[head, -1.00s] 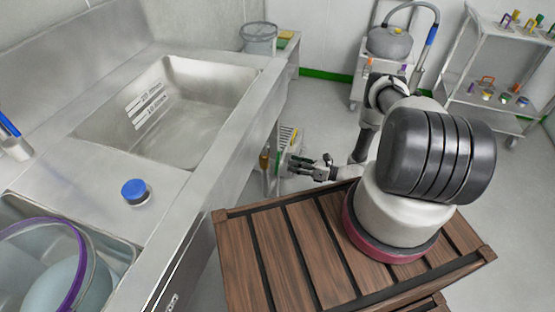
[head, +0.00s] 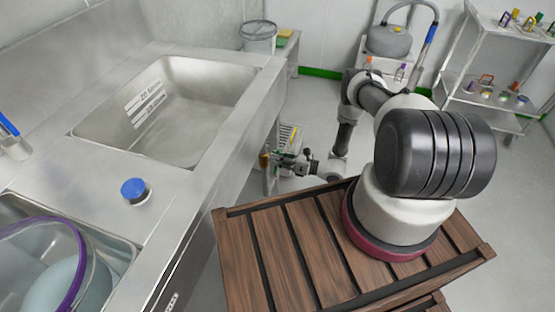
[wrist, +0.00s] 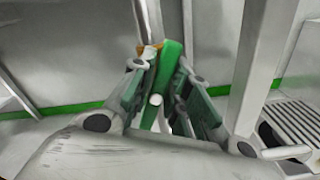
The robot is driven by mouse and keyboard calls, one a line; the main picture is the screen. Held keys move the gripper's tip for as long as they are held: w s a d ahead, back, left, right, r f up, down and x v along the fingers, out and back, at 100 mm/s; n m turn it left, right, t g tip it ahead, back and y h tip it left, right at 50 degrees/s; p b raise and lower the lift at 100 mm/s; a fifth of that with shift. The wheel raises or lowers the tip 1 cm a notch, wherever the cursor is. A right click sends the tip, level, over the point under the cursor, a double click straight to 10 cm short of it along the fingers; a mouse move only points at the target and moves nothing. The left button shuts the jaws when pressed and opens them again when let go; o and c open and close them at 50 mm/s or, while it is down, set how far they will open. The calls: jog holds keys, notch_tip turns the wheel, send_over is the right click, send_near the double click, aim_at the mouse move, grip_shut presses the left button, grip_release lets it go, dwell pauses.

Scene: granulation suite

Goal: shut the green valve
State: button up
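The green valve handle (wrist: 170,64) stands upright in the middle of the wrist view, between the two fingers of my gripper (wrist: 164,82). The fingers lie close on either side of it; whether both press on it is unclear. Orange-brown fitting (wrist: 150,50) shows just behind the handle. In the head view my gripper (head: 288,160) is low beside the sink bench, at the valve's pipework, and it hides most of the valve there.
The steel sink bench (head: 213,160) stands left of my gripper. A pale vertical post (wrist: 253,60) rises close to the right finger in the wrist view. A brass-coloured fitting (head: 264,158) is just left of my gripper. Open floor (head: 318,110) lies behind.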

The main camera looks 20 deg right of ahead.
jog(key=shift+m, duration=0.3)
grip_shut()
jog(key=m, duration=0.6)
jog(key=shift+w+d+f, duration=0.15)
jog(key=shift+w+f, duration=0.1)
jog(key=shift+f, duration=0.05)
jog(key=m, duration=0.6)
jog(key=shift+w+d+f, duration=0.1)
jog(key=shift+f, duration=0.25)
jog(key=shift+m, duration=0.3)
jog(key=o, duration=0.8)
grip_release()
jog(key=shift+d, duration=0.1)
jog(key=v, duration=1.2)
